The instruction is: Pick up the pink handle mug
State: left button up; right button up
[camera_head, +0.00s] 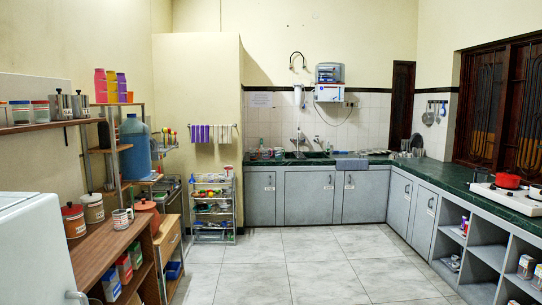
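A small light-coloured mug (122,219) stands upright on the wooden shelf top at the left. Its handle points right and looks pinkish, but it is too small to be sure of the colour. The mug stands apart from the canisters to its left. Neither of my grippers shows in this view.
A red canister (74,220) and a cream canister (93,208) stand left of the mug; a terracotta pot (146,214) is to its right. A white appliance (32,252) fills the near left. The tiled floor (315,268) is clear. Grey counters (309,197) line the back and right.

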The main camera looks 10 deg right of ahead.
aim_at(266, 151)
jog(key=i+l+z, duration=0.3)
jog(key=i, duration=0.5)
jog(key=i+l+z, duration=0.25)
jog(key=i, duration=0.6)
jog(key=i+l+z, duration=0.15)
jog(key=i+z, duration=0.15)
jog(key=i, duration=3.05)
jog(key=i+l, duration=0.1)
jog(key=i, duration=2.35)
jog(key=i+u, duration=0.25)
jog(key=i, duration=0.2)
jog(key=i+l+u, duration=0.2)
jog(key=i, duration=0.3)
